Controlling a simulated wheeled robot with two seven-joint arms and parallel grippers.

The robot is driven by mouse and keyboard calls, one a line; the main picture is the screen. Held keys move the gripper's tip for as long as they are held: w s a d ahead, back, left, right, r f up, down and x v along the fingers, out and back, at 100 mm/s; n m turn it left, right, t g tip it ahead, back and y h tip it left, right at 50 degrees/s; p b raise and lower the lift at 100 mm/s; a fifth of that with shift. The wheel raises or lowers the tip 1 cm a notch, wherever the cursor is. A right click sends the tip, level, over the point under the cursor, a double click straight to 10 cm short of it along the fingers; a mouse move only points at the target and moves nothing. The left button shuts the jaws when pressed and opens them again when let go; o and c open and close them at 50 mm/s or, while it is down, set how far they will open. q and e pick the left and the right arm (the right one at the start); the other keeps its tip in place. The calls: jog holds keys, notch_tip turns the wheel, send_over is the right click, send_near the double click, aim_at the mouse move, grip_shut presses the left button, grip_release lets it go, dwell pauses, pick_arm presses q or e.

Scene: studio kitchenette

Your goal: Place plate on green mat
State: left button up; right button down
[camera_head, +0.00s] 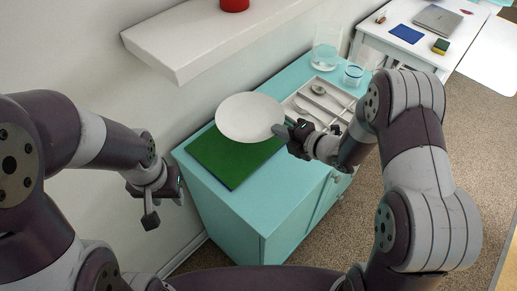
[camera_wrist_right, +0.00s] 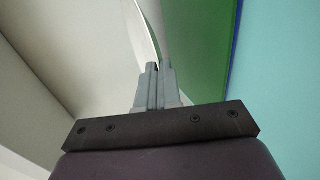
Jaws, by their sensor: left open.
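A round white plate (camera_head: 250,116) is held by its right edge in my right gripper (camera_head: 283,132). In the head view it overlaps the far right part of the green mat (camera_head: 232,160), which lies on the teal cabinet top. In the right wrist view, the gripper fingers (camera_wrist_right: 158,85) are shut on the plate's thin edge (camera_wrist_right: 150,30), with the green mat (camera_wrist_right: 205,60) to the right. The plate's height above the mat is hard to tell. My left gripper (camera_head: 150,208) is open and empty, left of the cabinet.
A white cutlery tray (camera_head: 322,102) with utensils stands right of the plate on the cabinet (camera_head: 285,185). A glass jar (camera_head: 326,55) and a glass (camera_head: 353,74) stand behind it. A white shelf (camera_head: 200,45) hangs above at left, bearing a red object (camera_head: 235,4).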

send_over(270, 171)
jog(key=f, duration=0.3)
jog(key=shift+w+f, duration=0.15)
jog(key=shift+w, duration=0.15)
jog(key=f, duration=0.3)
jog(key=shift+s+d+f, duration=0.1)
jog(key=shift+s+f, duration=0.2)
jog(key=shift+f, duration=0.1)
jog(key=shift+w+f, duration=0.1)
jog(key=shift+f, duration=0.15)
jog(key=c, duration=1.3)
grip_release()
jog(key=shift+f, duration=0.1)
jog(key=shift+c, duration=0.2)
